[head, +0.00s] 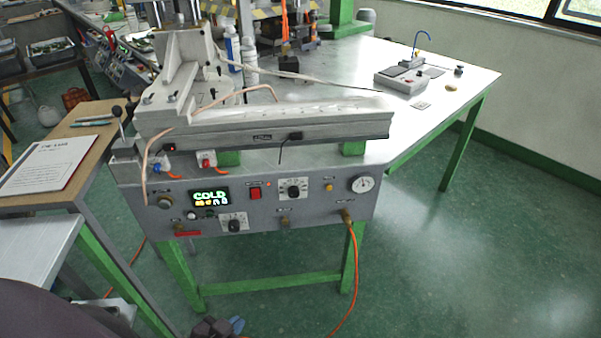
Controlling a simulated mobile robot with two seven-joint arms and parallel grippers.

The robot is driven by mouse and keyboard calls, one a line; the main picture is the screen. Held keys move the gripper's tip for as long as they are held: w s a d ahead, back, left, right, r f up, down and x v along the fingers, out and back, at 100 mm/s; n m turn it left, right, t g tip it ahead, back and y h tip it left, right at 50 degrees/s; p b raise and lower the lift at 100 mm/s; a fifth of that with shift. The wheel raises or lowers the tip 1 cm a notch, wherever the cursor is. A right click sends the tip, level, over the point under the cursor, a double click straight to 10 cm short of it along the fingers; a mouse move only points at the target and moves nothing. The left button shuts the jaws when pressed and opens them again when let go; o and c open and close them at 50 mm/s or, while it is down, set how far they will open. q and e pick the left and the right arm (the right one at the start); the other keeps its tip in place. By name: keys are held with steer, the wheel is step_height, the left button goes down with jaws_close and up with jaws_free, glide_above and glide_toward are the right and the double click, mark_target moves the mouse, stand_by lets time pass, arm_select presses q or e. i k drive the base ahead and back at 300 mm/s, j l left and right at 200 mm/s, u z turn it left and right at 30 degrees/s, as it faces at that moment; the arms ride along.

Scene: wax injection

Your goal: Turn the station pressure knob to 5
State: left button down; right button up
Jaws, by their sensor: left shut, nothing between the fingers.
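The station's grey front panel (327,208) faces me. It carries two black knobs on white dial plates: an upper knob (294,188) right of the red switch, and a lower knob (234,223) below the display. I cannot read which is labelled pressure, nor the numbers they point to. A round white gauge (363,184) sits at the panel's right end; its reading is too small to tell. My left gripper (217,327) is at the bottom edge, partly cut off, shut and empty. In the picture it is below the panel, apart from both knobs. My right gripper is out of view.
A lit display (210,197) reads "COLD". A red switch (255,193) sits beside the upper knob. An orange hose (355,262) hangs from the panel's lower right. A wooden side table (92,140) with a paper stands left. The green floor at right is clear.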

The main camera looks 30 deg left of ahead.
mark_target(234, 225)
steer(key=u, duration=1.3)
steer(key=k+j+u, duration=0.15)
steer(key=u, duration=0.3)
steer(key=k+j+u, duration=0.1)
steer(key=j+u, duration=0.2)
steer(key=u, duration=0.15)
